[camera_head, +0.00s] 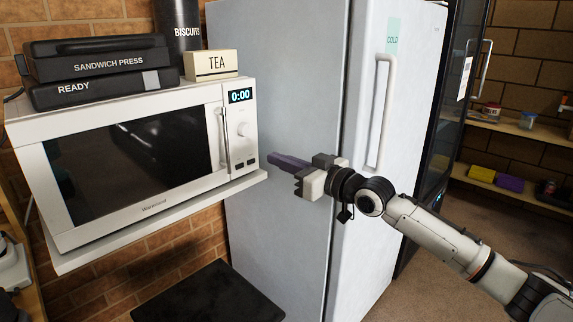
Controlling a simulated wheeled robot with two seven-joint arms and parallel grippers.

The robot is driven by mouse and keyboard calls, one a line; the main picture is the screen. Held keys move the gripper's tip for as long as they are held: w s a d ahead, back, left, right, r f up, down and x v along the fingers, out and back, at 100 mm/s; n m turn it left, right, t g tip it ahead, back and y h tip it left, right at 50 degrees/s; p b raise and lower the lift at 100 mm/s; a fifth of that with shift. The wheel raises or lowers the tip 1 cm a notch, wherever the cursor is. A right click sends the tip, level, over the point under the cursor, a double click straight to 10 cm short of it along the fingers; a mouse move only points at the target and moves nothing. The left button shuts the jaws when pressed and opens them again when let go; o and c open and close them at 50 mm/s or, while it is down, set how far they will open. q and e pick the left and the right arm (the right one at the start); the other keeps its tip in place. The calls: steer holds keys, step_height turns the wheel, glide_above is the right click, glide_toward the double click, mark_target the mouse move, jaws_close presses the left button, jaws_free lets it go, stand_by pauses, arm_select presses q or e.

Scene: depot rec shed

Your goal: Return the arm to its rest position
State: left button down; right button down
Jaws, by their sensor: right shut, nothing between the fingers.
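My right arm comes in from the lower right. My right gripper (274,164) is shut and empty, in front of the white fridge and just right of the microwave's lower right corner. It points left. I cannot tell whether the fingers touch anything. The white microwave (228,182) sits on a white shelf (150,222), its door shut and its display reading 0:00. The fridge (290,60) has its door shut, with a white vertical handle (384,115) above and right of the gripper. My left gripper is not in view.
A black flat top (208,298) lies below. A dark glass-door cabinet (440,110) and wooden shelves (520,130) are at right. Brown floor shows at lower right.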

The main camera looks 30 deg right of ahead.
steer(key=shift+v, duration=0.8)
steer(key=s+a+f+g, duration=0.15)
steer(key=a+f, duration=0.25)
steer(key=f, duration=0.5)
steer(key=s+a+f+g, duration=0.1)
steer(key=s+a+f, duration=0.2)
steer(key=f, duration=0.5)
steer(key=s+a+f+g, duration=0.2)
steer(key=s+a+f, duration=0.2)
steer(key=s+f, duration=0.4)
steer(key=s+a+f+g+h, duration=0.1)
steer(key=s+a+f, duration=0.3)
steer(key=s+f, duration=0.5)
steer(key=s+a+f+m+g+h, duration=0.1)
steer(key=s+a+f+g, duration=0.2)
steer(key=s+a+f, duration=0.2)
steer(key=s+f, duration=0.3)
steer(key=s, duration=0.4)
steer(key=shift+s+f, duration=0.2)
steer(key=shift+f, duration=0.1)
